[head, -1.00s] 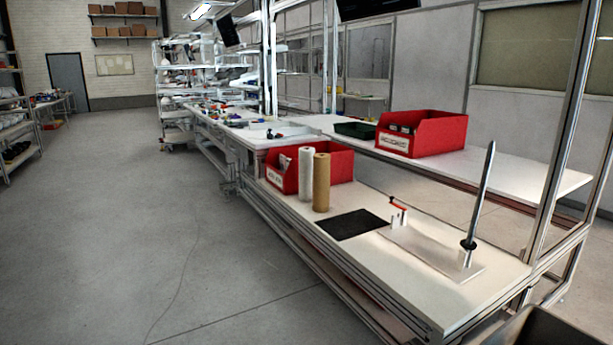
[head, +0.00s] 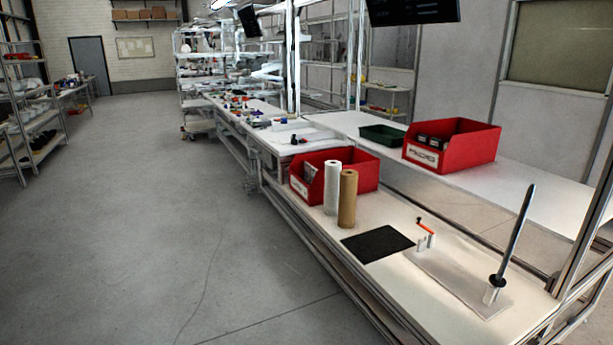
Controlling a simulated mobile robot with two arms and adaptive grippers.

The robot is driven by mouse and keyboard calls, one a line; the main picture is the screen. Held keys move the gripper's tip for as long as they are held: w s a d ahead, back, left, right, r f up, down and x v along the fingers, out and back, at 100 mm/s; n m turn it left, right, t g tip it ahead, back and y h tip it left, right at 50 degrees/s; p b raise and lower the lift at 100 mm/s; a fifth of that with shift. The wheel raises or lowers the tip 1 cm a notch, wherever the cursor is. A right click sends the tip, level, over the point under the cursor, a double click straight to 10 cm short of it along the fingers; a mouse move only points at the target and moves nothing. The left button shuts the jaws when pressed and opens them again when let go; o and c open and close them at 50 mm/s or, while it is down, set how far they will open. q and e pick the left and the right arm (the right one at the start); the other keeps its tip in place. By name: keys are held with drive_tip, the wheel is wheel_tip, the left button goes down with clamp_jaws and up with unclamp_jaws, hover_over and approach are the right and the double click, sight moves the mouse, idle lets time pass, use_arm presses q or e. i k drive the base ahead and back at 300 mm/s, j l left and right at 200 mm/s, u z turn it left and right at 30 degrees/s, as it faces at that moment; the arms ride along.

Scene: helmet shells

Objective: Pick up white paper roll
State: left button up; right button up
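The white paper roll (head: 332,188) stands upright on the long white workbench (head: 415,306). A brown paper roll (head: 348,199) stands upright close at its right, slightly nearer to me. A red bin (head: 362,171) is just behind the two rolls. Neither of my grippers shows in the head view, and the bench is some way off to the right.
A black mat (head: 377,244) lies in front of the rolls. A holder plate with a tall dark rod (head: 513,240) stands at the bench's near end. Another red bin (head: 452,146) and a green tray (head: 383,135) sit on the rear bench. The grey floor (head: 150,230) at left is clear.

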sight(332, 167)
drive_tip(key=i+j+u, duration=0.35)
drive_tip(key=i, duration=0.65)
drive_tip(key=i+u, duration=0.3)
drive_tip(key=i, duration=0.7)
